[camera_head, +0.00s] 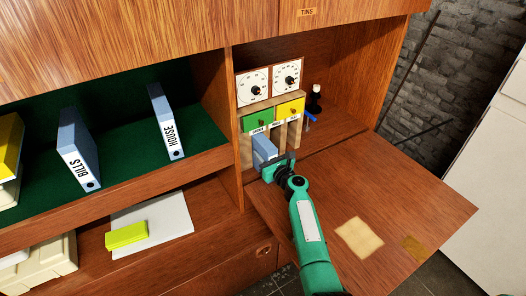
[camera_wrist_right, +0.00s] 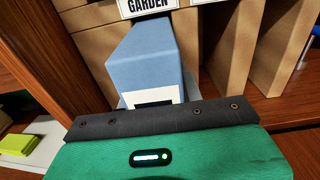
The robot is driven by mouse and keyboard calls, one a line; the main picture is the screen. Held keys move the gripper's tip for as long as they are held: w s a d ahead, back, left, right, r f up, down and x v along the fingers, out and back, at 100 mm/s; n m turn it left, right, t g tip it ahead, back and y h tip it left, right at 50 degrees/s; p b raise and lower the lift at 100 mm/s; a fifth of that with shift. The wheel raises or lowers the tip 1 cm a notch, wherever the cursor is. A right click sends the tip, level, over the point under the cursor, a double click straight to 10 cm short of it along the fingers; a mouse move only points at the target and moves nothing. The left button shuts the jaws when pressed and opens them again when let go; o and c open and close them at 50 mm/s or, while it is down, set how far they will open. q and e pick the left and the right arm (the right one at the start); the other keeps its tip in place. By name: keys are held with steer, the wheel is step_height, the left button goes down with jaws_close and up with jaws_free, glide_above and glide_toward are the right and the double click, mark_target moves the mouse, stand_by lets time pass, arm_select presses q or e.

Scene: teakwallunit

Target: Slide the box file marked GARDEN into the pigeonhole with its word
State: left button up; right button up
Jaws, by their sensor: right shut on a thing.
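The blue box file (camera_head: 264,149) is at the left pigeonhole of a small wooden rack (camera_head: 246,150). My right gripper (camera_head: 279,165) is shut on its near end. In the right wrist view the box file (camera_wrist_right: 150,55) stands beneath a white label reading GARDEN (camera_wrist_right: 148,6), its far end at the opening between the wooden dividers. How deep it sits is hard to tell. The file's own spine label (camera_wrist_right: 153,97) is mostly hidden by my gripper (camera_wrist_right: 158,112). My left gripper is not in view.
Two more pigeonholes open to the right, with green (camera_head: 257,120) and yellow (camera_head: 290,108) drawers above. Files marked BILLS (camera_head: 78,150) and HOUSE (camera_head: 165,120) stand on the green shelf. The flap (camera_head: 420,205) is largely clear around a pale square mat (camera_head: 359,238).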

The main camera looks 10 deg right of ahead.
steer(key=p+v, duration=0.4)
steer(key=v, duration=0.5)
steer(key=shift+s+d, duration=0.15)
steer(key=shift+s, duration=0.2)
stand_by(1.2)
steer(key=shift+s+r, duration=0.1)
stand_by(0.4)
stand_by(1.2)
steer(key=shift+b+x, duration=1)
steer(key=shift+x, duration=1.7)
steer(key=shift+b+x, duration=0.85)
steer(key=shift+x, duration=1.05)
